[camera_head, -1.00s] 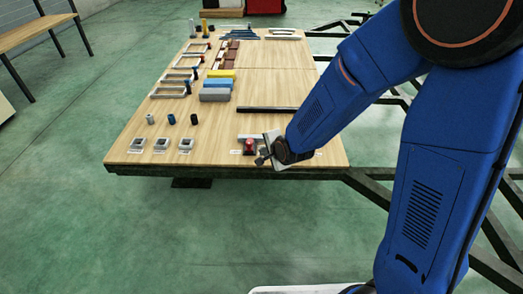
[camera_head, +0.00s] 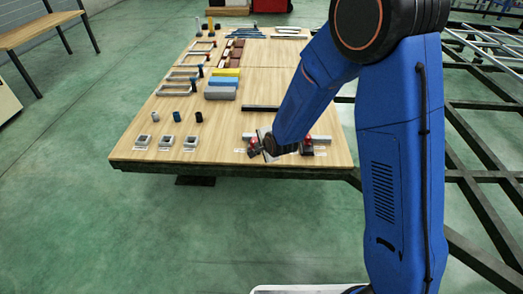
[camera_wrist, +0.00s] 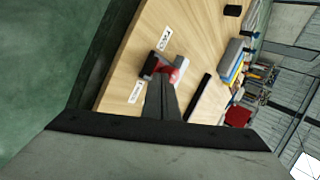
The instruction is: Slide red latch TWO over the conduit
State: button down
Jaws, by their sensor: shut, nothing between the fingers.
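A red latch (camera_head: 253,149) sits at the near right part of the wooden table, beside a pale grey conduit (camera_head: 320,138). A second red latch (camera_head: 306,148) sits farther right, past my wrist. My gripper (camera_head: 263,150) is low between the two, close to the left one. In the wrist view, my shut, empty fingers (camera_wrist: 160,82) point at one red latch (camera_wrist: 179,72) and overlap its edge; I cannot tell whether they touch. The middle of the conduit is hidden by my wrist. The labels are too small to read, so I cannot tell which latch is TWO.
A dark bar (camera_head: 260,108) lies behind the latches. Three small grey blocks (camera_head: 167,142) and three short cylinders (camera_head: 178,117) stand to the left. Blue and yellow blocks (camera_head: 222,86) lie farther back. Bare tabletop (camera_head: 222,133) separates the blocks from the latches.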

aim_at(254, 141)
jog(key=shift+w+a, duration=0.1)
jog(key=shift+w, duration=0.15)
jog(key=shift+w, duration=2.3)
